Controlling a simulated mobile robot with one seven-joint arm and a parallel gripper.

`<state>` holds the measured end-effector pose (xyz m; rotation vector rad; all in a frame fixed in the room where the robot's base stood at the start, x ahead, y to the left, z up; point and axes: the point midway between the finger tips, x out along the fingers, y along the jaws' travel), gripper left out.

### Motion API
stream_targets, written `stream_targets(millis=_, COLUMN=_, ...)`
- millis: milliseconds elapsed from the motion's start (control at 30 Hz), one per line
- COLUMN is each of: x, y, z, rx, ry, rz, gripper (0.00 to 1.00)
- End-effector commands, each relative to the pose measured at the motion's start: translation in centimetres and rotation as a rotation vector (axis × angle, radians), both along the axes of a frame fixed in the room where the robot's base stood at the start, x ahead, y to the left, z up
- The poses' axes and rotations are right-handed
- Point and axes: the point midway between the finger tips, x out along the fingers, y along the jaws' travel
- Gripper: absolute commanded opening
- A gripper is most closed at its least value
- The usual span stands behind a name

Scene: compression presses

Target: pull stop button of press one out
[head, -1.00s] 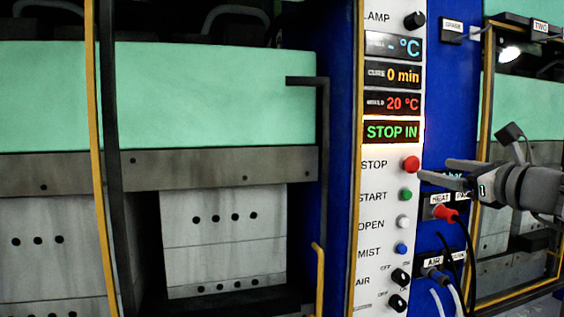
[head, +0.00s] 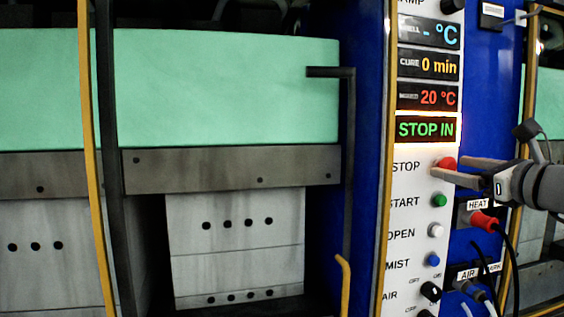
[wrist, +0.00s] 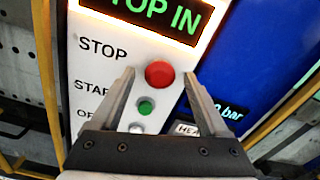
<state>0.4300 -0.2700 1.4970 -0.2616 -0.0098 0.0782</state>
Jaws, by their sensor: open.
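The red STOP button (head: 446,164) sits on the white control panel (head: 408,183) of the press, beside the word STOP. The lit display (head: 426,129) above it reads STOP IN in green. My gripper (head: 448,167) is open, with its fingers pointing left at the button in the head view. In the wrist view the red button (wrist: 159,73) lies between and just beyond the fingertips of my gripper (wrist: 160,78). I cannot tell whether either finger touches it.
Below are the green START button (head: 439,200), white OPEN button (head: 436,230) and blue MIST button (head: 432,259). A red HEAT plug (head: 483,220) with a black cable hangs below my gripper. A yellow rail (head: 387,150) runs left of the panel.

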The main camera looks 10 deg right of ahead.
Motion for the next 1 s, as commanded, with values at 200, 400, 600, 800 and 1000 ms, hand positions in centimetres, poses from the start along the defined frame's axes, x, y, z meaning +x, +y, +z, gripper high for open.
stream_targets(millis=200, x=-0.01, y=0.0, z=0.01, rx=0.0, ry=0.0, rz=0.0, gripper=0.78)
stream_targets(millis=400, x=-0.01, y=0.0, z=0.01, rx=0.0, ry=0.0, rz=0.0, gripper=0.48)
stream_targets(millis=600, x=-0.01, y=0.0, z=0.01, rx=0.0, ry=0.0, rz=0.0, gripper=0.12)
stream_targets(millis=800, x=-0.01, y=0.0, z=0.01, rx=0.0, ry=0.0, rz=0.0, gripper=0.0)
stream_targets(millis=1000, x=-0.01, y=0.0, z=0.01, rx=0.0, ry=0.0, rz=0.0, gripper=0.0)
